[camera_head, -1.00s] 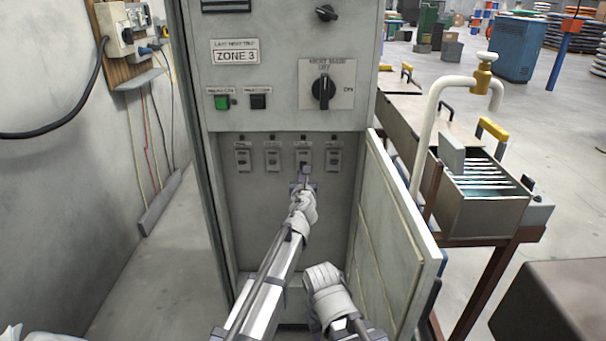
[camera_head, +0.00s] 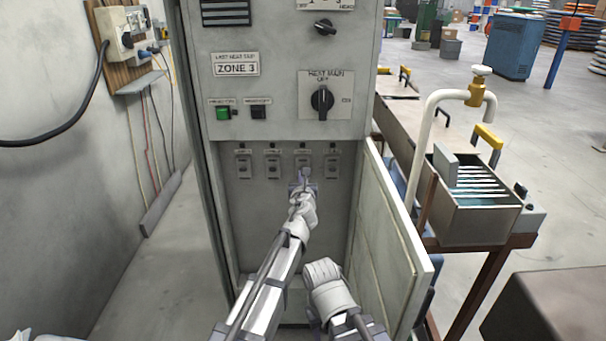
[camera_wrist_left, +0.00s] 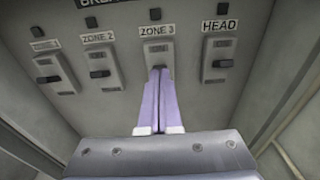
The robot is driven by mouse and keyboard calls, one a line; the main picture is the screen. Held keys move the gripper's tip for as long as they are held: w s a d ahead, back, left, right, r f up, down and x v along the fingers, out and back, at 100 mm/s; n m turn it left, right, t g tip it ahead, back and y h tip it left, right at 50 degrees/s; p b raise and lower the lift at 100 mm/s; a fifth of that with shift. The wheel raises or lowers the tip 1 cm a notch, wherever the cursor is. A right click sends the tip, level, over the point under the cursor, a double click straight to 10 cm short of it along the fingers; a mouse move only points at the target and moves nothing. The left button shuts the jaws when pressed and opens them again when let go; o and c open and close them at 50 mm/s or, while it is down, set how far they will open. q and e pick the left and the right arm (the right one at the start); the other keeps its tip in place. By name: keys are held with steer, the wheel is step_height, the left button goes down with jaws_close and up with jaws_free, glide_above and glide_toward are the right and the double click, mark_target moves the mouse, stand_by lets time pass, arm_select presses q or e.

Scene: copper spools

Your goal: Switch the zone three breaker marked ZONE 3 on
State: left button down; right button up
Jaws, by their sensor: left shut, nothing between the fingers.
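The zone three breaker (camera_head: 303,159) is third from the left in a row on the grey cabinet. In the left wrist view the breaker (camera_wrist_left: 157,52) sits under its ZONE 3 label (camera_wrist_left: 157,30). My left gripper (camera_head: 304,175) is shut and empty, its lilac fingertips (camera_wrist_left: 160,72) pointing at the lower part of this breaker. The fingertips hide its lever, so I cannot tell its position or whether they touch it. My right arm shows below, right of the left arm; its fingers are not seen.
The ZONE 2 breaker (camera_wrist_left: 100,73) and HEAD breaker (camera_wrist_left: 220,63) flank it closely. An open cabinet door (camera_head: 395,240) stands right of the arms. Above are a green button (camera_head: 223,113) and a rotary switch (camera_head: 322,100).

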arm_select(q)
steer(key=s+r+p, duration=0.3)
steer(key=s+r, duration=0.1)
steer(key=shift+r, duration=0.15)
